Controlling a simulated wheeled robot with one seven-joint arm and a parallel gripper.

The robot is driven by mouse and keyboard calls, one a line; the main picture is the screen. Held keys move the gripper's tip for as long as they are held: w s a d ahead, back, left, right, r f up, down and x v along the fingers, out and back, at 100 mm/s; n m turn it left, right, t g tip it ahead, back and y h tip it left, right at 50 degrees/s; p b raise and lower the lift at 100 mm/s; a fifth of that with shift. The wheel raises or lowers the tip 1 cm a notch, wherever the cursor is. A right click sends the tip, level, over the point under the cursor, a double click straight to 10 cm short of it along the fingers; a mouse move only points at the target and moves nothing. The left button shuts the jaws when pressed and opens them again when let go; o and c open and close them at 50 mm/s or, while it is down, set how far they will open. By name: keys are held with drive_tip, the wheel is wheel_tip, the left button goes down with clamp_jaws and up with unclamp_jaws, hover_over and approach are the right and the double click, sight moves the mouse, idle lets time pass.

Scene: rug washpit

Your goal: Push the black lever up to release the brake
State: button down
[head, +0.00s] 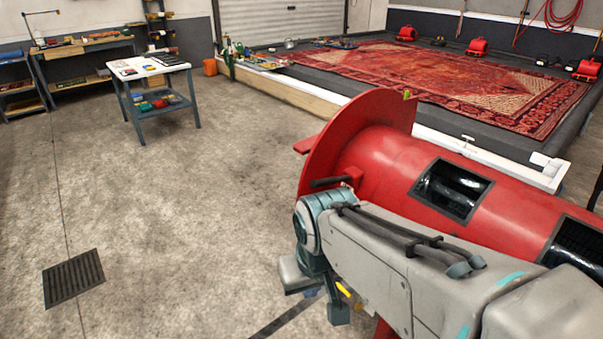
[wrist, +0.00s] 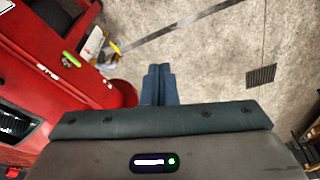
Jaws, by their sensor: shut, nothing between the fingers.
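The black lever (head: 326,182) is a short dark bar in the head view. It sticks out to the left, nearly level, from a small red bracket beside the flange of the red drum machine (head: 440,195). My gripper (head: 338,313) points down in front of the machine, below the lever and apart from it in the picture. In the wrist view its two blue-grey fingers (wrist: 158,84) are together with nothing between them. The machine's red body (wrist: 60,70) fills the left of the wrist view. I cannot make out the lever there.
A floor grate (head: 73,277) lies at the lower left, with open concrete floor around it. A table (head: 158,83) with tools stands at the back left. A patterned rug (head: 450,80) lies in the wash pit behind the machine. A yellow part (head: 343,289) shows beside my gripper.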

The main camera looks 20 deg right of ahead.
drive_tip(key=shift+a, duration=0.1)
drive_tip(key=w+d+f+n+g+h+b, duration=0.5)
drive_tip(key=w+d+f+n+h+b, duration=0.7)
drive_tip(key=w+d+f, duration=0.65)
drive_tip(key=w+a+f+n+t+h+b, duration=0.1)
drive_tip(key=w+a+f+n+t+h, duration=0.1)
drive_tip(key=w, duration=0.5)
drive_tip(key=w+a+f+n+t+h+b, duration=0.2)
drive_tip(key=w+f+n+t+h, duration=0.1)
drive_tip(key=w+n+t, duration=0.3)
drive_tip(key=w+a+f+n+t+h+b, duration=0.1)
drive_tip(key=w+a+f+n+t+h, duration=0.1)
drive_tip(key=w+n+t, duration=0.3)
drive_tip(key=w+f+n+h, duration=0.1)
drive_tip(key=w, duration=0.1)
drive_tip(key=shift+w+a+n+t+h+b, duration=0.25)
drive_tip(key=shift+w+n+t+h+b, duration=0.05)
drive_tip(key=shift+t+h+b, duration=0.1)
drive_tip(key=shift+d, duration=0.1)
